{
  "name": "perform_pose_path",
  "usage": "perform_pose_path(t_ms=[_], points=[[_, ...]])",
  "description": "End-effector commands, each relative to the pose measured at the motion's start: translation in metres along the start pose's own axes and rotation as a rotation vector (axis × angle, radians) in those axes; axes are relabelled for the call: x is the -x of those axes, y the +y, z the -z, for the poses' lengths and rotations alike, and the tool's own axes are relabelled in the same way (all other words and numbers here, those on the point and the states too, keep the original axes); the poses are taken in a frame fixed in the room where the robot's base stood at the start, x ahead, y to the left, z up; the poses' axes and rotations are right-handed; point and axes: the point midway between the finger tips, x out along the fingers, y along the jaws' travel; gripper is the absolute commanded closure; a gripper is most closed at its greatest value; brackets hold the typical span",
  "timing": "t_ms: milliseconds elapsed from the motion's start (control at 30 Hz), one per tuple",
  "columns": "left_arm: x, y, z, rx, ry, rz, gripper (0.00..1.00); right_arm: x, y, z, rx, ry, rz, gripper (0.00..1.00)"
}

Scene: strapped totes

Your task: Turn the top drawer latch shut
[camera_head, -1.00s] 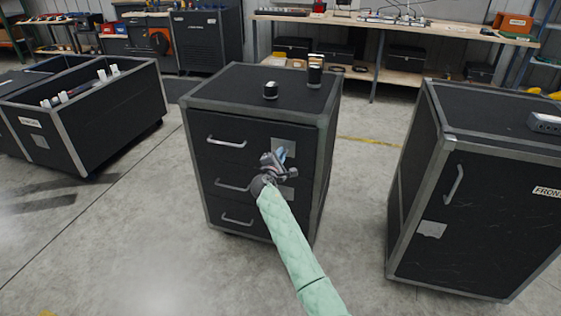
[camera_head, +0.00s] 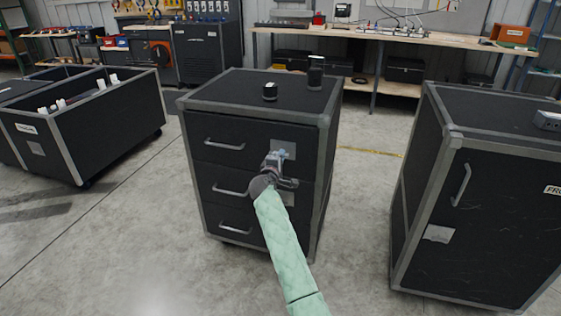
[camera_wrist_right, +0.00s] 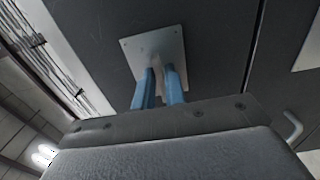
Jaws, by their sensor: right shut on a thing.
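The black drawer case (camera_head: 262,100) stands in the middle of the head view, its three drawers closed. The top drawer (camera_head: 225,140) has a silver bar handle (camera_head: 224,145) and, at its right, a pale square latch plate (camera_head: 288,149). My right gripper (camera_head: 275,158) is at that plate. In the right wrist view its blue fingers (camera_wrist_right: 160,88) are close together on the latch (camera_wrist_right: 156,58) at the middle of the latch plate (camera_wrist_right: 140,47). The latch is mostly hidden by the fingers, so its angle cannot be told. My left gripper is in neither view.
Another black case (camera_head: 480,200) stands at the right, an open tote (camera_head: 100,125) at the left.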

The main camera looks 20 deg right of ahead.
Motion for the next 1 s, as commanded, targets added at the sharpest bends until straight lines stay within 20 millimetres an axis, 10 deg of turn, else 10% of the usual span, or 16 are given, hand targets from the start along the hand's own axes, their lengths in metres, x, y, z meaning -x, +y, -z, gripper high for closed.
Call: perform_pose_path(t_ms=[500, 600, 1000], points=[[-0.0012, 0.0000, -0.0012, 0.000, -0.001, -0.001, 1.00, -0.0002, -0.0014, -0.0009, -0.016, -0.001, 0.002, 1.00], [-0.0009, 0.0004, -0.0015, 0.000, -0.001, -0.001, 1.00, -0.0002, -0.0012, -0.0008, -0.016, -0.001, 0.001, 0.71], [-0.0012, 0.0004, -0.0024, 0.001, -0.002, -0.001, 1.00, 0.0083, -0.0011, 0.0000, -0.017, 0.000, 0.000, 0.71]])
